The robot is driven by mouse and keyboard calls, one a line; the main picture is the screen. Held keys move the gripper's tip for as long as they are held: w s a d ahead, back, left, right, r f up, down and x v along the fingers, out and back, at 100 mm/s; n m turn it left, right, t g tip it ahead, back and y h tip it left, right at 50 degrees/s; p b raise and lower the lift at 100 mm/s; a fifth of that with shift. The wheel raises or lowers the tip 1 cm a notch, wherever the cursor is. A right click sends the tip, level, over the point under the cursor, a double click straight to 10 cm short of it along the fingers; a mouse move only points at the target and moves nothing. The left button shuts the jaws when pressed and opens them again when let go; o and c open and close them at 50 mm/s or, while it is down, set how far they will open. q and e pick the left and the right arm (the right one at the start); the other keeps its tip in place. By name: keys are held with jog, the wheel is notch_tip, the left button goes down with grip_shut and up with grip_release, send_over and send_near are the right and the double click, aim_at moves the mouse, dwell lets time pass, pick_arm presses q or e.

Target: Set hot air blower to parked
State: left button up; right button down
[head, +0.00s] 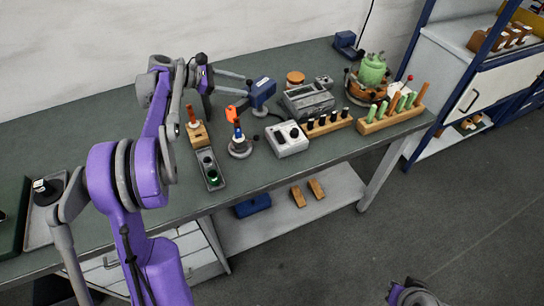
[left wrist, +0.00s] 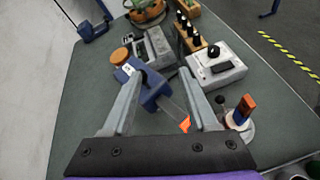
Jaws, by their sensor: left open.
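The hot air blower, as far as I can tell, is the blue tool (head: 262,92) on the green bench top, with an orange tip (head: 236,112) toward the front left. In the left wrist view its blue body (left wrist: 147,88) lies between the finger lines, closer to the left finger, and its orange end (left wrist: 184,124) points to the lower right. My left gripper (head: 246,84) is open, its fingers reaching toward the blue body from the left. Whether they touch it I cannot tell.
A grey box with a black knob (head: 290,139), a grey instrument (head: 308,101) and a small stand with an orange-and-blue tool (head: 239,146) are close by. Wooden racks (head: 327,124) stand to the right. The bench (head: 110,100) is clear at the back left.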

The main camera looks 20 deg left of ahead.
pick_arm(q)
jog(key=s+d+f+m+g+y+p, duration=0.1)
jog(key=s+d+m+g+y, duration=0.1)
jog(key=s+d+m, duration=0.4)
jog(key=s+d+f+m+g+y, duration=0.2)
jog(key=s+d+m, duration=0.5)
jog(key=s+d, duration=0.5)
jog(key=shift+d+f+m+y+p, duration=0.35)
jog(key=shift+d+y, duration=0.55)
jog(key=shift+d, duration=0.35)
